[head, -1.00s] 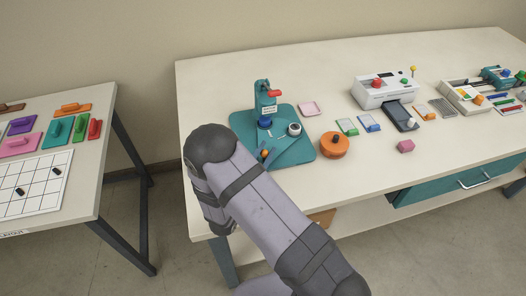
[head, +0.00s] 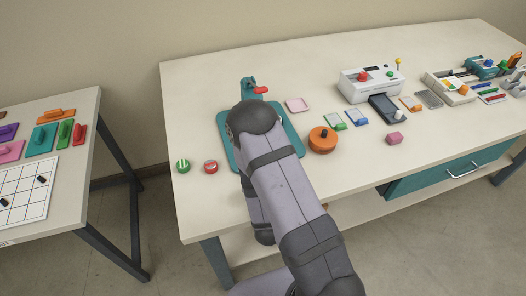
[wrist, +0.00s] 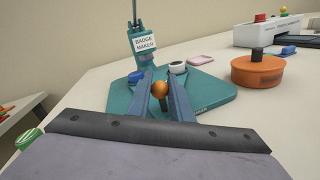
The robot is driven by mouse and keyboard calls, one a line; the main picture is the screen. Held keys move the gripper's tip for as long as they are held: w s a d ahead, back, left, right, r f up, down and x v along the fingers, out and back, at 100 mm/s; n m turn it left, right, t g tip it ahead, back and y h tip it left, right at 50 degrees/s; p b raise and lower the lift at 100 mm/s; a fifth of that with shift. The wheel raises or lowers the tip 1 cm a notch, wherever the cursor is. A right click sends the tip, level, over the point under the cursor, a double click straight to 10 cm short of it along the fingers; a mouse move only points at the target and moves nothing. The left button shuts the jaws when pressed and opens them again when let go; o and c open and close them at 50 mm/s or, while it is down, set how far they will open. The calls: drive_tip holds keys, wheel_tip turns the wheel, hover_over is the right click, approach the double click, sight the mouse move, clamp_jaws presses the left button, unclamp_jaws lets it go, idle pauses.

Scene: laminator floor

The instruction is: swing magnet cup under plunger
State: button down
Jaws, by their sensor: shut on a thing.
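The teal badge maker press (wrist: 147,53) stands on its teal base plate (wrist: 210,97) in the wrist view. In the head view its red lever (head: 261,90) shows above my arm, which hides most of the press. In the wrist view a blue cup (wrist: 137,77) sits low at the press head. A white cup with a dark centre (wrist: 178,68) sits to its right. I cannot tell which is the magnet cup. My gripper (wrist: 161,92) is shut on an orange ball knob (wrist: 160,88) in front of the cups. The plunger's contact is not visible.
A round orange tin (head: 322,140) stands right of the base plate. Green (head: 183,166) and red (head: 211,167) round pieces lie at its left. A pink tray (head: 297,105) lies behind, and a white laminator (head: 371,84) farther right. The table's left front is mostly clear.

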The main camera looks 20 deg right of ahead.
drive_tip(key=shift+d, duration=0.15)
idle(0.4)
drive_tip(key=c, duration=1.6)
unclamp_jaws()
drive_tip(key=shift+r, duration=0.1)
drive_tip(key=shift+r, duration=0.85)
wheel_tip(320, 180, up, 8)
drive_tip(key=p, duration=0.6)
